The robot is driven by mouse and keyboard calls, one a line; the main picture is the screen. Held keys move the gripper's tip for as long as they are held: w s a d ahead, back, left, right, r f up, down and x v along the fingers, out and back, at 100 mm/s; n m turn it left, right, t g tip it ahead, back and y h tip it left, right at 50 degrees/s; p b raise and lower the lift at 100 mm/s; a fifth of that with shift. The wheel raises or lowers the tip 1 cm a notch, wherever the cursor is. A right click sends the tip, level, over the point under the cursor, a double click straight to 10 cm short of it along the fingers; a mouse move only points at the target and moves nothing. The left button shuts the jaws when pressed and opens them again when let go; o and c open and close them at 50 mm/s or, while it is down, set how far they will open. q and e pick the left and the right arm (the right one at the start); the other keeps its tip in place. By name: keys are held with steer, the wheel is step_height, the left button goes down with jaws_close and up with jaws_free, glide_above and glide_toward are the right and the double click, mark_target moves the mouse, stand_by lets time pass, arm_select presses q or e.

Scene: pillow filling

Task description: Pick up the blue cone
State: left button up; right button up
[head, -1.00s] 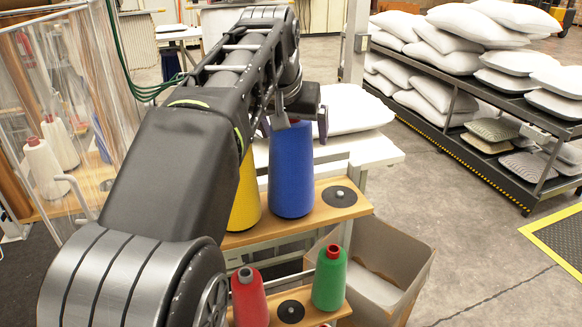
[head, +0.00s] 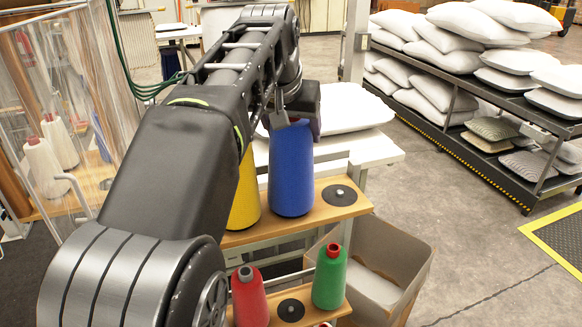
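The blue cone (head: 291,178) stands upright on the upper wooden shelf, right of the yellow cone (head: 245,196). My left arm reaches in from the left. Its gripper (head: 297,121) is at the top of the blue cone, with a finger on either side, and appears shut on it. The gripper hides the cone's tip. The cone's base still appears to be on the shelf. My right gripper is not in view.
A red cone (head: 249,298) and a green cone (head: 329,278) stand on the lower shelf. An empty peg disc (head: 338,195) is right of the blue cone. An open cardboard box (head: 398,292) stands at the lower right. A white table (head: 376,148) is behind.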

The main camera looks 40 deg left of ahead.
arm_select(q)
steer(key=c, duration=1)
jaws_close()
steer(key=shift+w+r, duration=0.1)
steer(key=shift+r, duration=0.15)
step_height(320, 180, up, 2)
steer(key=shift+r, duration=0.15)
steer(key=shift+d+r+b, duration=0.1)
steer(key=shift+r+b, duration=0.2)
steer(key=shift+r, duration=0.05)
steer(key=s+b, duration=0.1)
steer(key=s+d+b, duration=0.1)
steer(key=s, duration=0.1)
steer(key=s+b, duration=0.1)
steer(key=shift+s+d+f, duration=0.2)
steer(key=shift+s+d, duration=0.05)
steer(key=shift+d, duration=0.1)
steer(key=s+d+p, duration=0.3)
steer(key=s+d, duration=0.1)
steer(key=s, duration=0.8)
steer(key=shift+s+d+r, duration=0.25)
steer(key=shift+d, duration=0.1)
